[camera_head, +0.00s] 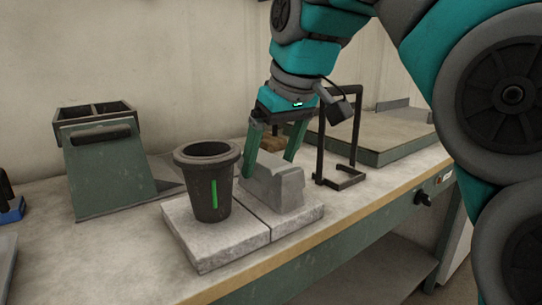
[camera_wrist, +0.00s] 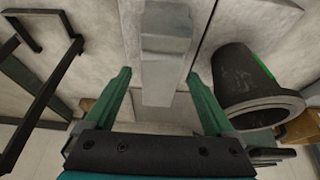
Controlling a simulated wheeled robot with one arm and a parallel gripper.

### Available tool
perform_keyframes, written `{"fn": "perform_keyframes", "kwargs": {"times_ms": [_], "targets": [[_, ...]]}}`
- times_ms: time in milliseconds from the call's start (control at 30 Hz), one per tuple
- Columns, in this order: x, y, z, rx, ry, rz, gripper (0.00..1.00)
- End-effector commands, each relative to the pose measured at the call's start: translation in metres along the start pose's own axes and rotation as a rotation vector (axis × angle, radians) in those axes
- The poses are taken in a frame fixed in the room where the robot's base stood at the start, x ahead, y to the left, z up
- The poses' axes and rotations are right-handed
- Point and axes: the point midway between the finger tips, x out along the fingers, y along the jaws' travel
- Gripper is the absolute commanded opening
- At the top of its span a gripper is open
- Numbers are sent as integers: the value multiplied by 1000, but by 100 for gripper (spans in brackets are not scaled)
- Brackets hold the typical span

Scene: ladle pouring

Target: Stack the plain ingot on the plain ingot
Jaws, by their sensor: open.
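A plain grey ingot shape (camera_head: 283,192) stands on the right pale stone slab (camera_head: 313,211). It has a stepped outline, and I cannot tell whether it is one ingot or two stacked. In the wrist view the grey ingot shape (camera_wrist: 165,70) runs lengthwise between my fingers, with a step near its upper end. My gripper (camera_head: 269,167) points down at it, with one green finger at each side. In the wrist view my gripper (camera_wrist: 159,74) is open, with gaps between both fingers and the grey sides.
A dark crucible (camera_head: 208,190) with a green stripe stands on the left slab (camera_head: 190,238), close beside my gripper. A black frame stand (camera_head: 354,130) rises to the right. A green bin (camera_head: 105,170) is at left, and a green-edged tray (camera_head: 385,140) at back right.

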Motion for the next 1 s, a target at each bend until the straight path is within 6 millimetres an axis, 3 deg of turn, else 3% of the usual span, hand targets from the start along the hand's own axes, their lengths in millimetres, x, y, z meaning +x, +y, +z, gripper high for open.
{"fn": "perform_keyframes", "kwargs": {"times_ms": [367, 567, 767, 1000], "targets": [[-9, 0, -2, 0, 2, 1, 89], [-27, 0, -3, 1, 3, 2, 89], [-58, 0, -4, 1, 2, 1, 89], [-66, 0, 31, 1, 0, 0, 89]]}}
